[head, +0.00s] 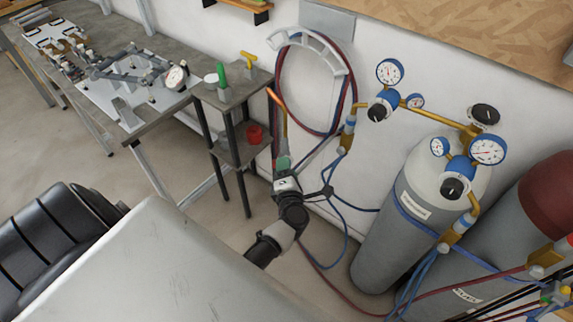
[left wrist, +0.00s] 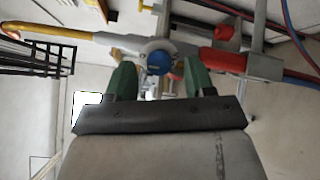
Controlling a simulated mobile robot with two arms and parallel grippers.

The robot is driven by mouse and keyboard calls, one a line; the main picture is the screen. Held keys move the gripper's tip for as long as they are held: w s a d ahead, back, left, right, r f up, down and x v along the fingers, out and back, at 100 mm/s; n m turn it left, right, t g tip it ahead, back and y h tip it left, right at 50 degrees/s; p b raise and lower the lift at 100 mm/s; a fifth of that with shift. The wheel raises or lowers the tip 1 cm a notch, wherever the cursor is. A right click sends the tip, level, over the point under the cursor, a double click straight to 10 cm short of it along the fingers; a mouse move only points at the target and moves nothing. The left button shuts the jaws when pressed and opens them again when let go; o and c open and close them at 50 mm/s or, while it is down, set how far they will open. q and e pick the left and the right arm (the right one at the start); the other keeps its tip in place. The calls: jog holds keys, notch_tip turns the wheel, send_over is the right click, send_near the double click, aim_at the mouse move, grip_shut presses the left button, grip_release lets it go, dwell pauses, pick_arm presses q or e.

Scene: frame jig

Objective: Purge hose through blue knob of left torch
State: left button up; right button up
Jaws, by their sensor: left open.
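The torch shows in the left wrist view with a yellow tube (left wrist: 75,38) ending in a copper tip, a blue knob (left wrist: 160,62) in a pale round body, and a red part (left wrist: 222,61) to the right. My left gripper (left wrist: 160,80) is open, its two green fingers on either side of the blue knob's lower edge. I cannot tell whether they touch it. In the head view my left gripper (head: 283,163) is just below the torch's copper tube (head: 277,105), and the knob is hidden there. The right gripper is not in view.
Grey gas cylinders (head: 395,220) with gauges stand at the right. A hose coil (head: 325,125) hangs on the wall, with red and blue hoses running below. A small shelf stand (head: 238,90) is left of my gripper, holding a red cup (head: 254,134). A workbench (head: 115,140) lies farther left.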

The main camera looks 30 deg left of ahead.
pick_arm(q)
jog(key=b+v, duration=0.2)
jog(key=v, duration=0.8)
jog(key=s+d+f+m+t+h+b, duration=0.1)
jog(key=d+f+m+h, duration=0.25)
jog(key=f+m, duration=0.35)
jog(key=s+d+f+m+h, duration=0.1)
jog(key=d+f+m+h, duration=0.25)
jog(key=f+m, duration=0.35)
jog(key=s+d+f+m+g+h, duration=0.1)
jog(key=s+f+m+g+h, duration=0.2)
jog(key=s+f+m, duration=0.4)
jog(key=s+f+m+g+h, duration=0.2)
jog(key=s+f, duration=0.2)
jog(key=f, duration=0.5)
jog(key=s+a+f+m+g, duration=0.2)
jog(key=s+f+m+g, duration=0.1)
jog(key=s, duration=0.4)
jog(key=s+a+f+m+g+b, duration=0.1)
jog(key=s+a+f+m+g, duration=0.1)
jog(key=s, duration=0.5)
jog(key=s+a+f+m+g+y, duration=0.1)
jog(key=s+a+f+m+g, duration=0.2)
jog(key=s+f, duration=0.3)
jog(key=shift+s+f+m+g, duration=0.15)
jog(key=shift+s+m+g, duration=0.15)
jog(key=shift+s+m, duration=0.5)
